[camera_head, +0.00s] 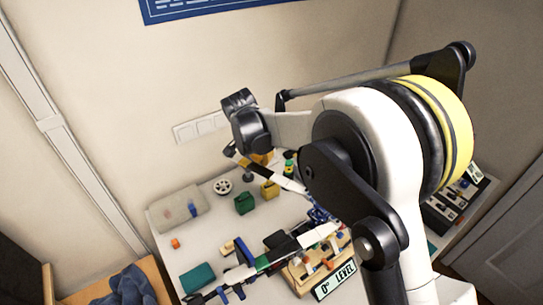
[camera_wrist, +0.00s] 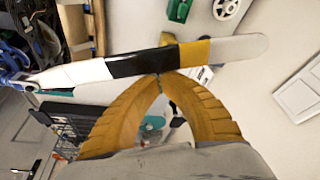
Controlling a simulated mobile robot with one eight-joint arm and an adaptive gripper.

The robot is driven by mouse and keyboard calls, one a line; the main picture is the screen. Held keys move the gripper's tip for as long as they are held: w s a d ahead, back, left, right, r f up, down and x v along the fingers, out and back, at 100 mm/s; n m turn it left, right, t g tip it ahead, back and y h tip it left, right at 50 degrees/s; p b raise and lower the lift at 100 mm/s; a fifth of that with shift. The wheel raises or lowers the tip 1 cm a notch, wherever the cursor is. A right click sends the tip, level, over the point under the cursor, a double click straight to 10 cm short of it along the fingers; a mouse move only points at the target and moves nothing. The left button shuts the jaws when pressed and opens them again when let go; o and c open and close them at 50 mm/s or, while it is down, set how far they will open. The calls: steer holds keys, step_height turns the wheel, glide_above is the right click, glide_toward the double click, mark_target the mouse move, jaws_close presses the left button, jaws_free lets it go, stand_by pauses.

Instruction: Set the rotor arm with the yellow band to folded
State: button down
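The rotor arm with the yellow band (camera_wrist: 195,52) crosses the upper part of the wrist view, with white, black and yellow sections. It runs out from a blue motor end at the left to a pale rounded tip at the right. In the head view the same arm (camera_head: 285,183) slopes down to the right toward the drone frame (camera_head: 318,214). My gripper (camera_wrist: 160,78) has its orange ribbed fingers drawn together, with the tips meeting at the arm's near edge around the black section. Whether they pinch the arm cannot be told. In the head view the gripper (camera_head: 262,157) is partly hidden.
Another rotor arm with a green band (camera_head: 262,263) extends toward the lower left. A wooden stand with a level sign (camera_head: 334,281) is at the front. A green block (camera_head: 244,203), a yellow block (camera_head: 270,190) and a white wheel (camera_head: 222,187) lie on the table.

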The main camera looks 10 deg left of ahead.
steer(key=s+d+n+g+y+b, duration=0.1)
steer(key=s+n+y, duration=0.3)
steer(key=s+n, duration=0.9)
steer(key=shift+s+d+n+b, duration=0.35)
steer(key=shift+s+d, duration=0.45)
steer(key=shift+s, duration=3.2)
steer(key=shift+d, duration=0.1)
